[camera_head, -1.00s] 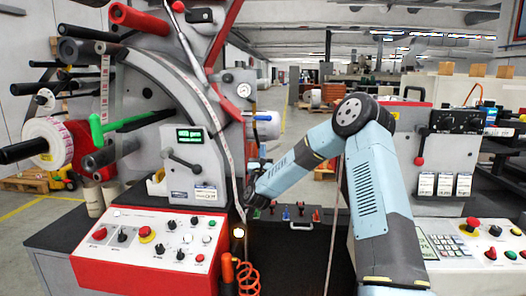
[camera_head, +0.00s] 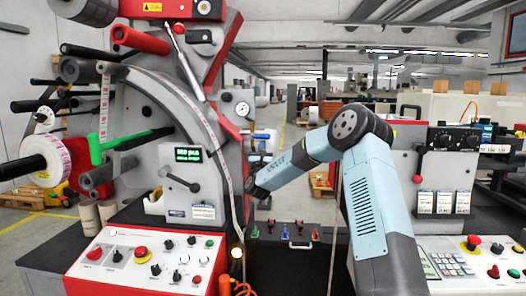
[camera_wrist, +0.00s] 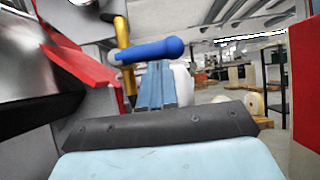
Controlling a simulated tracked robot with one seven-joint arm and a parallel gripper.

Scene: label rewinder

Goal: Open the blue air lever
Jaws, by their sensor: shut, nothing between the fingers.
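The blue air lever (camera_wrist: 150,51) shows in the wrist view as a rounded blue handle, lying nearly level across the gold pipe (camera_wrist: 124,42) and reaching out to the right. My gripper (camera_wrist: 157,68) is shut and empty, its fingers pointing ahead. The fingertips appear just below the handle in the picture; I cannot tell whether they touch it. In the head view my forearm (camera_head: 293,162) reaches left to the right edge of the grey machine (camera_head: 205,135). The fingers and the lever cannot be made out there.
Red panels (camera_wrist: 78,68) stand close on the left in the wrist view. In the head view a paper web runs down close to my wrist. A black bench with small coloured fittings (camera_head: 284,232) lies below. The red-rimmed control panel (camera_head: 150,255) stands front left.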

